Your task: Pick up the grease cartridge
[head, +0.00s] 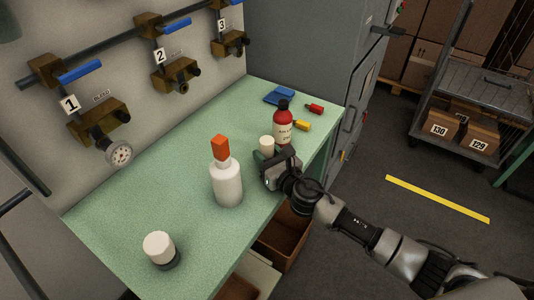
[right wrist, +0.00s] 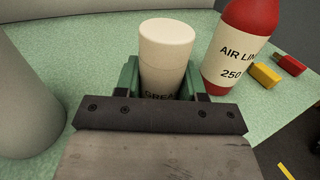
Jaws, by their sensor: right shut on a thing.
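The grease cartridge (right wrist: 166,52) is a cream cylinder with dark lettering low on its side, partly hidden by my gripper. In the head view the cartridge (head: 267,145) shows as a small pale top by the red bottle. My right gripper (head: 276,165) is shut on it, with green finger parts on both sides of it in the right wrist view (right wrist: 165,82). The cartridge looks about upright at the bench's right side. Its base is hidden, so I cannot tell whether it touches the bench. My left gripper is not in view.
The green bench (head: 130,210) holds a white bottle with an orange cap (head: 227,182), a red air-line bottle (head: 283,125), a white-topped jar (head: 160,248), a blue item (head: 279,95) and small red and yellow pieces. Valves line the wall. Its middle-left is clear.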

